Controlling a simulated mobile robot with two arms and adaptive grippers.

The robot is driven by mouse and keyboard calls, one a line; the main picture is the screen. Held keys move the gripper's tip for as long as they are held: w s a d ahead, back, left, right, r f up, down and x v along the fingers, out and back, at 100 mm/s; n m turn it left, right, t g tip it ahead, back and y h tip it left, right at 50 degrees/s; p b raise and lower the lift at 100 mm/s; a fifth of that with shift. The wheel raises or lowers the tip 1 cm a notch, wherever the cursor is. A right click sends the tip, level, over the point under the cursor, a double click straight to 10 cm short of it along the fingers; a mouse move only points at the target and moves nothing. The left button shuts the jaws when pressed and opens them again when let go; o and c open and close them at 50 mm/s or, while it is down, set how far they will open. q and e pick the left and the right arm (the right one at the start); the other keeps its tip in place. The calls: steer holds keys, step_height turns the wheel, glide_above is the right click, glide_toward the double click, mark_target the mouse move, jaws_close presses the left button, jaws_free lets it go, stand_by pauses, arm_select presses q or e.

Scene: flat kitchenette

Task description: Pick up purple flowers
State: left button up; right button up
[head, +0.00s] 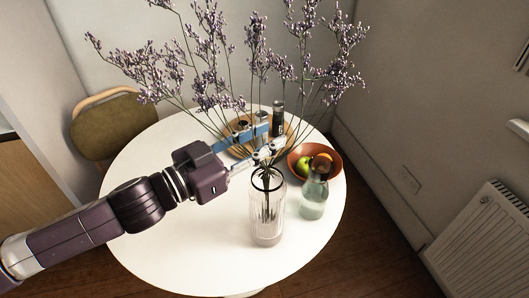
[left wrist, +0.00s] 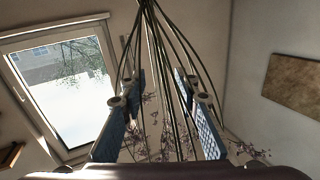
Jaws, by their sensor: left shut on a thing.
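The purple flowers (head: 258,62) are a wide spray of thin branching stems with small purple blossoms. Their lower stems stand in a clear ribbed glass vase (head: 267,215) on the table. My left gripper (head: 268,140) reaches in from the left just above the vase rim, shut on the flower stems. In the left wrist view the bundle of stems (left wrist: 168,60) runs between the two blue-padded fingers of the gripper (left wrist: 158,88). My right gripper is not in view.
On the round white table (head: 150,235), a greenish glass bottle (head: 313,200) stands close right of the vase. Behind it is an orange-brown bowl (head: 328,172) of fruit. A wooden tray (head: 235,150) and dark bottle (head: 278,112) stand behind the gripper. A chair (head: 115,125) is at left.

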arm_select(q)
step_height(320, 180, up, 13)
steer(key=shift+r+p, duration=0.1)
steer(key=shift+p, duration=0.5)
step_height(320, 180, up, 17)
steer(key=p, duration=1.6)
steer(key=shift+p, duration=0.3)
step_height(320, 180, up, 2)
steer(key=shift+r+p, duration=0.25)
steer(key=shift+p, duration=0.8)
step_height(320, 180, up, 8)
